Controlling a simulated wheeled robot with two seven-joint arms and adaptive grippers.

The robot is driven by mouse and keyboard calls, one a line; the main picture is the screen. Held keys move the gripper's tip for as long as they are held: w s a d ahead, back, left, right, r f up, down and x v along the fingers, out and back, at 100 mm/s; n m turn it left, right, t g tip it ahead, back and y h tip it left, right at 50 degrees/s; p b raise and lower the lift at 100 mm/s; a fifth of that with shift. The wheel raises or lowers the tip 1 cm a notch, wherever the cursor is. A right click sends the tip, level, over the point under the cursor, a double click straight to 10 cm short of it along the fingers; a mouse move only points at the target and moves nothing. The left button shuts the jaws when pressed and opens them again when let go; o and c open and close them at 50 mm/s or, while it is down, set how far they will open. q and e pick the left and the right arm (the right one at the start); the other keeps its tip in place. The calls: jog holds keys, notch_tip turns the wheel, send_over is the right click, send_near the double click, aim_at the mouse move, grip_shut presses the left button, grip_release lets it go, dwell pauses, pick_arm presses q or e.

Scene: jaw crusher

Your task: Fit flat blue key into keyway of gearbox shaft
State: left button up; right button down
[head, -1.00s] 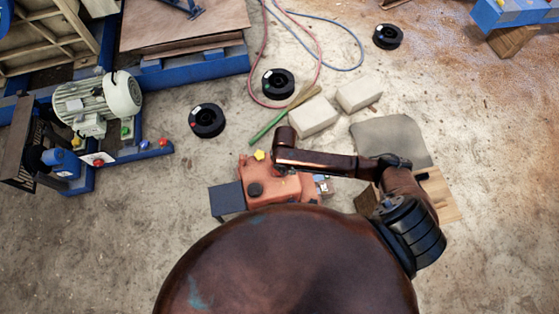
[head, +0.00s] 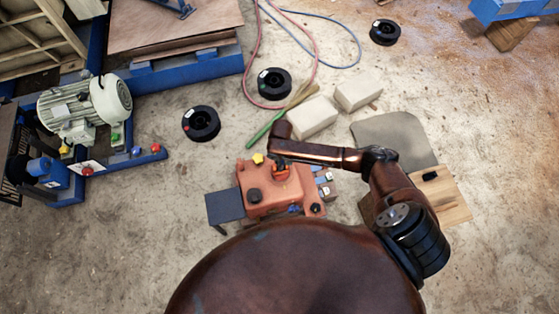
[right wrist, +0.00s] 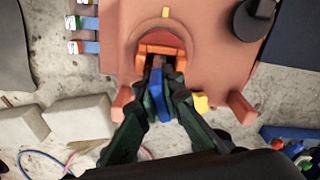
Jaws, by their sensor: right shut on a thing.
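The orange-red gearbox (head: 253,202) sits low, just ahead of my body, and fills the upper part of the right wrist view (right wrist: 207,55). A brighter orange collar (right wrist: 160,40) with a dark gap marks the shaft area. My right gripper (right wrist: 159,93) is shut on the flat blue key (right wrist: 157,96). The key points toward the dark gap; I cannot tell whether it touches the shaft. The keyway itself is not clear. In the head view the right gripper (head: 281,170) is over the gearbox, and the key is hidden. My left gripper is out of view.
Small blue-and-white pieces (head: 323,180) lie at the gearbox's right side. Two pale blocks (head: 313,117), a grey mat (head: 396,139) and a wooden board (head: 451,207) lie nearby. Black spools (head: 201,123), hoses and a motor (head: 83,108) are farther off.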

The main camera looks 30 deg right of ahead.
jog(key=shift+w+r, duration=0.1)
jog(key=shift+f, duration=0.5)
jog(key=c, duration=2.1)
grip_release()
jog(key=shift+r, duration=0.3)
notch_tip(320, 180, up, 12)
jog(key=p, duration=0.4)
jog(key=shift+r+p, duration=0.2)
jog(key=shift+p, duration=0.15)
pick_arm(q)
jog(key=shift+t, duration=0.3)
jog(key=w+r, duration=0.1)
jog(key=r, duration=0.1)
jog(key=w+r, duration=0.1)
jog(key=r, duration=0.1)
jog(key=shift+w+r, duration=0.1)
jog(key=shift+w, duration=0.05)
